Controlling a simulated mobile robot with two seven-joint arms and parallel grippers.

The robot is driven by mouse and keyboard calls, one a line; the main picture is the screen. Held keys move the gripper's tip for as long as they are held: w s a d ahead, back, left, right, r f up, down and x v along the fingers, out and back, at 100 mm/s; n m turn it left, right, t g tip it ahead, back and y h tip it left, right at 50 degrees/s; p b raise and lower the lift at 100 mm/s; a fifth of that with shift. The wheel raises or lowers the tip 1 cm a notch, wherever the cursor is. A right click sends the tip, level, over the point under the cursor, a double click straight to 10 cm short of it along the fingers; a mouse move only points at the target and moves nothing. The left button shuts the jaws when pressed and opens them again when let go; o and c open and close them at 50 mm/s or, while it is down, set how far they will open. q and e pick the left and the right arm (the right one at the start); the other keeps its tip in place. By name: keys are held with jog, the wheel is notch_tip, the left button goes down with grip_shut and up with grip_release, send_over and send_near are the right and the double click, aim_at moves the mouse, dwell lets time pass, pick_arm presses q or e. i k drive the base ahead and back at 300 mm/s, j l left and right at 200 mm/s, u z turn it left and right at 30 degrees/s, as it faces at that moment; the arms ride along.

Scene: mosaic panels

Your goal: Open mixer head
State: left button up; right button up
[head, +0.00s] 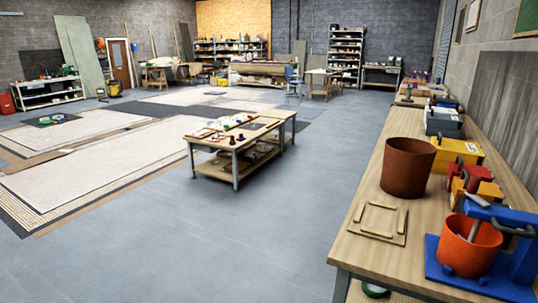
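A mixer with a blue base (436,266) and blue upright stands on the long wooden bench at the lower right. Its blue head (502,217) reaches from the upright out over an orange bucket (470,245). A grey part hangs from the head down into the bucket. A dark handle-like bar (513,230) shows beside the head. The right part of the mixer is close to the picture's edge. The bucket's inside is mostly hidden. Neither of my grippers is in view.
The wooden bench (375,256) runs along the right wall. A rusty brown bucket (407,168), a small wooden frame (379,220), red and yellow tools (477,184) and a yellow box (458,155) sit on it. A low worktable (228,145) stands mid-room. Grey floor (250,240) beside the bench is clear.

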aim_at(495, 214)
jog(key=l+z, duration=0.15)
jog(key=z, duration=1.3)
jog(key=i+j, duration=0.05)
